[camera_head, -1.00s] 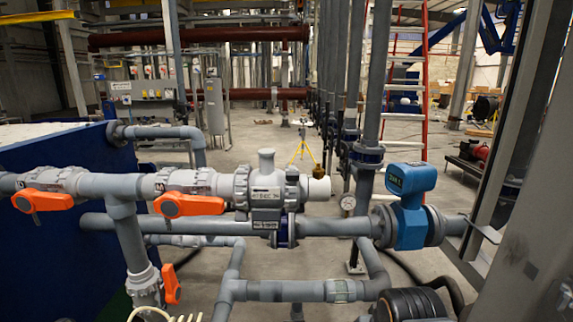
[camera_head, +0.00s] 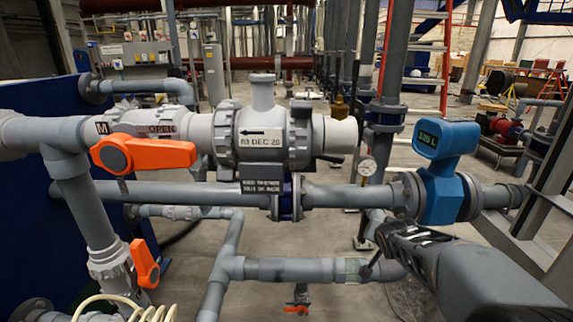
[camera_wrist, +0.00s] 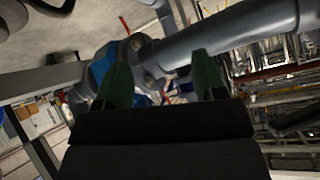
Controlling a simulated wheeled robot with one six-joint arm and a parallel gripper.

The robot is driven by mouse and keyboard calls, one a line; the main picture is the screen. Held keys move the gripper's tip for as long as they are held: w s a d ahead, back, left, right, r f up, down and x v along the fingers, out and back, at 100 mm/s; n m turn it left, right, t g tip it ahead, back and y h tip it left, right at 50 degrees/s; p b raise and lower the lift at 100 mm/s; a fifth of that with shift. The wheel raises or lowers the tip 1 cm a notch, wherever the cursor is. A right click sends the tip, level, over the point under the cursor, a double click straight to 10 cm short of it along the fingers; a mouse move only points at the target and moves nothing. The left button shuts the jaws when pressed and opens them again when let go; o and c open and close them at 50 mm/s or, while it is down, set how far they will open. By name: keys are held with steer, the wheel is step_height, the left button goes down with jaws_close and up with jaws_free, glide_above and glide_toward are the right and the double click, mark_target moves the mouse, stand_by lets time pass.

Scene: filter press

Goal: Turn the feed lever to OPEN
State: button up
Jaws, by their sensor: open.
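An orange lever (camera_head: 145,155) sits on the grey upper pipe in the head view. It lies along the pipe, with its rounded end at the left, below a plate reading OPEN (camera_head: 162,129). An M plate (camera_head: 102,128) is to its left. No plate names it as feed. A second orange lever (camera_head: 143,262) hangs tilted on the lower-left vertical pipe. My gripper (camera_wrist: 160,82) shows two green fingers, apart and empty, in the wrist view. In the head view my dark arm reaches in from the lower right, well away from the upper lever; its fingertips are not clear.
A grey valve body (camera_head: 262,140) lies between arm and upper lever. A lower pipe (camera_head: 340,197) runs across. A coiled cream hose (camera_head: 125,308) is at the bottom left.

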steer(key=w+a+r+m+t+y+b, duration=0.1)
steer(key=w+r+m+t+y+b, duration=0.15)
steer(key=w+t, duration=0.4)
steer(key=m+t+y+p, duration=0.1)
steer(key=m+t+y, duration=0.25)
steer(key=y, duration=0.55)
glide_toward(338, 163)
steer(key=w+a+r+g, duration=0.1)
steer(key=w+r, duration=0.1)
steer(key=w, duration=0.1)
steer(key=shift+w+a+f+m, duration=0.1)
steer(key=shift+w+a+m, duration=0.2)
steer(key=shift+m, duration=0.2)
steer(key=p+x, duration=0.2)
steer(key=x, duration=0.6)
steer(key=shift+w, duration=0.2)
steer(key=shift+c, duration=0.2)
